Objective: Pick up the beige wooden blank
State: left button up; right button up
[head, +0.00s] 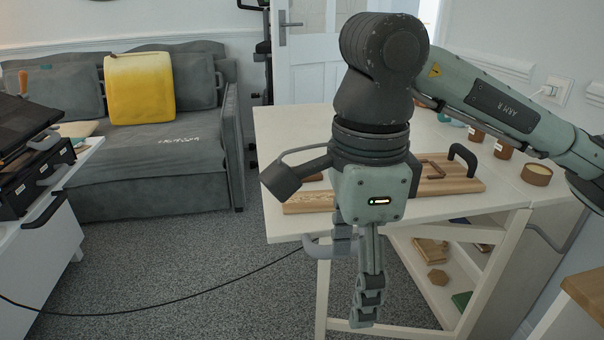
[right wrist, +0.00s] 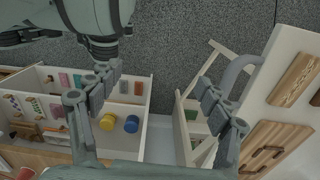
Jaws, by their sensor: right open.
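I cannot tell for sure which wooden piece is the beige blank. A light wooden board (head: 450,186) lies on the white table (head: 285,125), partly hidden behind my right gripper; a brown frame (head: 432,171) and a black handle (head: 463,157) are at its right part. Smaller wooden pieces (head: 430,252) lie on the shelf below. My right gripper (head: 364,300) hangs pointing down in front of the table's near edge, open and empty. In the right wrist view its fingers (right wrist: 160,88) are spread over floor and furniture, apart from the wooden pieces (right wrist: 295,80) at right. My left gripper is out of view.
Brown jars (head: 503,148) and a round tin (head: 537,174) stand at the table's right. A grey sofa (head: 190,150) with a yellow cushion (head: 140,88) stands back left. A black cable (head: 200,298) crosses the carpet. The right wrist view shows a shelf unit with yellow and blue rolls (right wrist: 132,124).

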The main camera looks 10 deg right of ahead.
aim_at(312, 201)
jog(key=i, duration=0.95)
